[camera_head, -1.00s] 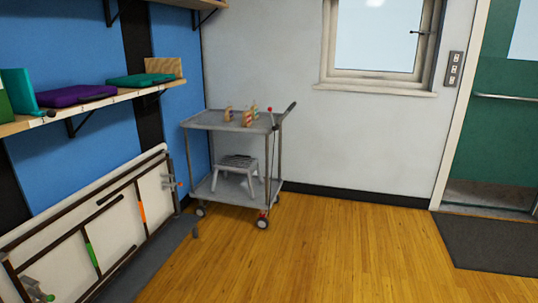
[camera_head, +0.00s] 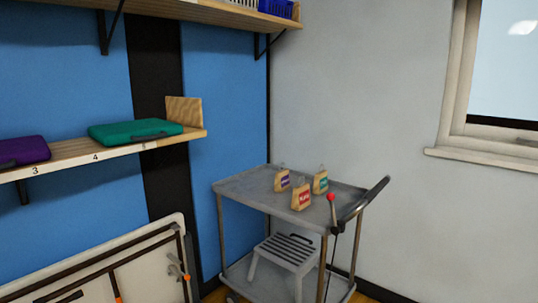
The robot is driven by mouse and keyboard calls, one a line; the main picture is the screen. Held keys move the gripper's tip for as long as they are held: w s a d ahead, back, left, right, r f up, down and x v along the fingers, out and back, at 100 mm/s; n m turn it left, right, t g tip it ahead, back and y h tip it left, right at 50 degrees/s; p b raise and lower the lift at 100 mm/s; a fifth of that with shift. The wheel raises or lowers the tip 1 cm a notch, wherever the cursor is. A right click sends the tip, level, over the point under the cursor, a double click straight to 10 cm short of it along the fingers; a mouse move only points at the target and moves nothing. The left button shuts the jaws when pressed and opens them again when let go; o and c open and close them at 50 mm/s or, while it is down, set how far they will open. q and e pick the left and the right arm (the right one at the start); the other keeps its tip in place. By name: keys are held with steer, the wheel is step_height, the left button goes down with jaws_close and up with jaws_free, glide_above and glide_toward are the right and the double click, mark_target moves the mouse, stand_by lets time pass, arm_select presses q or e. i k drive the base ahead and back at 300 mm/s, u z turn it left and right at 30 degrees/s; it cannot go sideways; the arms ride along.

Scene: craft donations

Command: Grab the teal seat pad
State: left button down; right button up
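The teal seat pad (camera_head: 135,131) lies flat on the lower wall shelf (camera_head: 100,155), near the shelf's right end, above the marks 4 and 5. It has a dark handle on its front edge. A purple seat pad (camera_head: 22,150) lies to its left above the mark 3, cut off by the picture's left edge. A wooden end board (camera_head: 184,111) stands upright at the shelf's right end, just behind and right of the teal pad. Neither of my grippers shows in the view.
A white panel (camera_head: 140,280) leans low at the left. An upper shelf (camera_head: 215,12) holds a blue basket (camera_head: 276,8).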

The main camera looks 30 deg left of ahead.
mark_target(112, 134)
steer(key=u, duration=0.8)
steer(key=i, duration=1.3)
steer(key=u, duration=1.3)
